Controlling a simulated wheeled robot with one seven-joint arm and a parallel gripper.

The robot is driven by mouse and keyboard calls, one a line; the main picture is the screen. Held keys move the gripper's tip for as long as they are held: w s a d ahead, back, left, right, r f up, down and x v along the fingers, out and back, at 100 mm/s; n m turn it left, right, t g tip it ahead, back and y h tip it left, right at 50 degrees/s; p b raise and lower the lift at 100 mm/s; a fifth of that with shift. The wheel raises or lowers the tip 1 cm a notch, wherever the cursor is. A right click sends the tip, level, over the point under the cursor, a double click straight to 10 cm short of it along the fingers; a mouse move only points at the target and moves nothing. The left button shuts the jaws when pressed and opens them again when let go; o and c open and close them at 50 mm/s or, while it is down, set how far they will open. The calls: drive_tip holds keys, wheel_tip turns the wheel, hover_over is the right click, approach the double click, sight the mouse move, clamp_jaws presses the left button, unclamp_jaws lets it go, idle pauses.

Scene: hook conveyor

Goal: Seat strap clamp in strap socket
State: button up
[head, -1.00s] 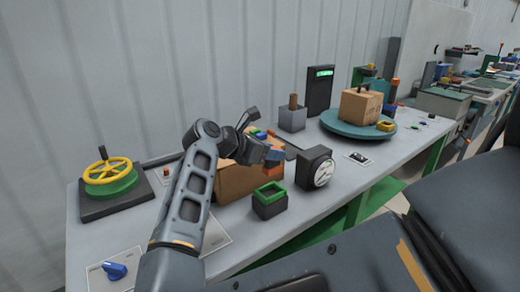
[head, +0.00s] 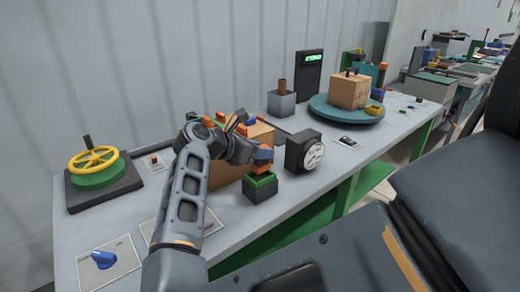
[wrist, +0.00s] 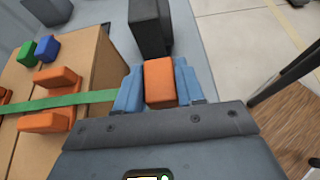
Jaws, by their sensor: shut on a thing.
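My gripper (wrist: 160,87) is shut on an orange block, the strap clamp (wrist: 160,80), held between blue fingers in the wrist view. In the head view my gripper (head: 262,158) is low over the strap socket (head: 261,191), a dark block with a green rim. The clamp's lower end is close to the rim; I cannot tell whether it is inside. The socket is hidden in the wrist view. A cardboard box (wrist: 95,65) with a green strap (wrist: 60,101) and other orange pieces (wrist: 45,121) stands to the left.
A dial gauge (head: 304,152) stands just right of the socket; its dark body also shows in the wrist view (wrist: 150,27). Behind are a grey holder (head: 281,103) and a teal turntable (head: 345,113) with a box. A yellow handwheel (head: 93,159) is at the left.

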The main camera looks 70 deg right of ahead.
sight(259, 166)
drive_tip(key=shift+w+a+f+b, duration=0.1)
drive_tip(key=shift+a+f+b, duration=0.05)
drive_tip(key=shift+b, duration=0.6)
drive_tip(key=shift+f+b, duration=0.3)
drive_tip(key=shift+b, duration=0.95)
idle(1.0)
drive_tip(key=shift+f+b, duration=1.15)
drive_tip(key=shift+b, duration=0.1)
idle(0.4)
drive_tip(key=o, duration=1.2)
